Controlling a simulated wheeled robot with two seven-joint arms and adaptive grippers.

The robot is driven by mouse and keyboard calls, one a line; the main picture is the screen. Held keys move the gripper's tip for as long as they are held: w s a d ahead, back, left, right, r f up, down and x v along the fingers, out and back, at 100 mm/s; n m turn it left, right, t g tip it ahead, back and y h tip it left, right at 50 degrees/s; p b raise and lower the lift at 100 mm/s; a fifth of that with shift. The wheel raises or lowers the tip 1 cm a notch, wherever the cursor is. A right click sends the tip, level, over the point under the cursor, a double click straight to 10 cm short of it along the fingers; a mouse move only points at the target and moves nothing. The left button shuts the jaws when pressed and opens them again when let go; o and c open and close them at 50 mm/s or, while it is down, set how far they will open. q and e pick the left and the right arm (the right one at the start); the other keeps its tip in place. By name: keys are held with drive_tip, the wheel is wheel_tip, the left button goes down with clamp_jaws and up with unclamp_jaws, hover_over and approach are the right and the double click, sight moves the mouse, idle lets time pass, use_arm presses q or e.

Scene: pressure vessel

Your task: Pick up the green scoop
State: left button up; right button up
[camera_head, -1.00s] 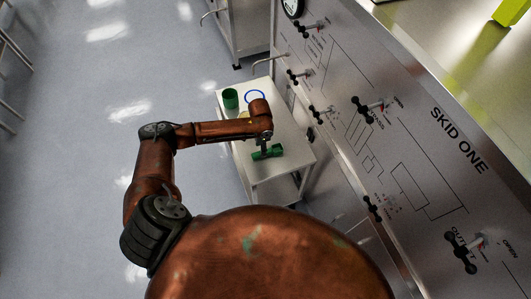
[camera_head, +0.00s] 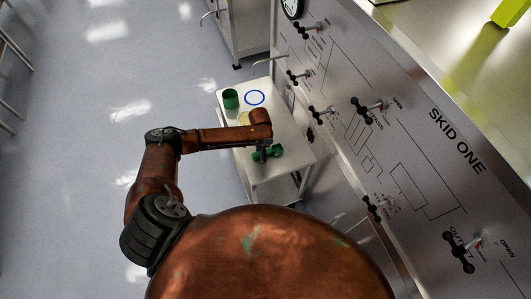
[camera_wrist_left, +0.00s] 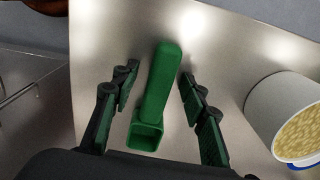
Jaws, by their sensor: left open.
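The green scoop (camera_wrist_left: 158,95) lies on the metal cart top (camera_wrist_left: 215,75) in the left wrist view, its handle pointing up the picture and its square cup toward me. My left gripper (camera_wrist_left: 158,95) is open, with one finger on each side of the scoop and a gap on both sides. In the head view the scoop (camera_head: 276,150) is partly covered by my left gripper (camera_head: 260,152), which is over the near part of the cart. My right gripper is not in view.
A white container of pale grains (camera_wrist_left: 295,120) stands right of the scoop in the wrist view. The skid panel (camera_head: 400,130) rises close on the right.

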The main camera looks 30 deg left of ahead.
use_arm(q)
drive_tip(key=shift+c, duration=0.7)
clamp_jaws()
